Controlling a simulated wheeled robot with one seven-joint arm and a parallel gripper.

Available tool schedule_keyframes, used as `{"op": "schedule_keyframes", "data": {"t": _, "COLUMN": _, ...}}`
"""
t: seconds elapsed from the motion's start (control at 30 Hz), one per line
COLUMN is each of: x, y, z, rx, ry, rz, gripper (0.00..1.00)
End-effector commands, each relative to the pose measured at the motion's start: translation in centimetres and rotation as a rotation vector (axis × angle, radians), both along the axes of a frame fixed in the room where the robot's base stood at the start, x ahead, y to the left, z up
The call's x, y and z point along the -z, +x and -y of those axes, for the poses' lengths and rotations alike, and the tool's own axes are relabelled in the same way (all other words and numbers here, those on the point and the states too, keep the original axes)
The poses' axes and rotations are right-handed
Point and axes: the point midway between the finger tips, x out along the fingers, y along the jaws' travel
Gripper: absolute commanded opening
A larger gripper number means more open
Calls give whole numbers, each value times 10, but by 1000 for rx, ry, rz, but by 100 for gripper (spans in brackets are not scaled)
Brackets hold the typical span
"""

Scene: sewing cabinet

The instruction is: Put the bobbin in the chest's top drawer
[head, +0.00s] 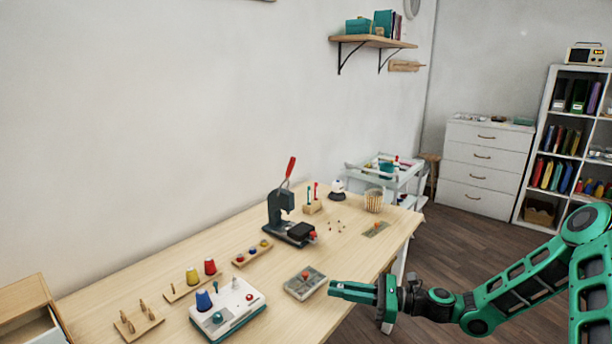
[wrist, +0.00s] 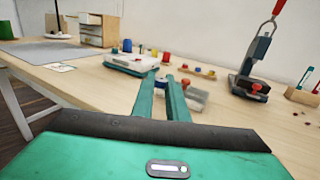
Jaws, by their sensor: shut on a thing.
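My gripper (head: 338,290) is raised by the front edge of the worktable in the head view, its fingers pointing left. In the wrist view my gripper (wrist: 161,80) has its two green fingers shut on a small blue thing, which looks like the bobbin (wrist: 160,85). The fingers hide part of it, and I cannot make it out in the head view. The white chest (head: 453,163) stands against the back wall at the right of the head view, far beyond my gripper. Its top drawer (head: 500,137) looks shut.
The wooden worktable (head: 160,265) carries a red-handled press (head: 283,215), a white and teal device (head: 228,306) and a grey tray (head: 305,283). A white cart (head: 396,180) stands between table and chest. A bookcase (head: 528,180) adjoins the chest. Dark floor (head: 460,245) is open in front.

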Motion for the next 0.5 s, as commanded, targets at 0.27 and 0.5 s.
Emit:
{"op": "schedule_keyframes", "data": {"t": 0.27, "x": 33, "y": 31, "z": 125, "rx": 230, "ry": -2, "rz": -3, "gripper": 0}}
{"op": "schedule_keyframes", "data": {"t": 0.5, "x": 51, "y": 35, "z": 191, "rx": 347, "ry": -6, "rz": -4, "gripper": 0}}
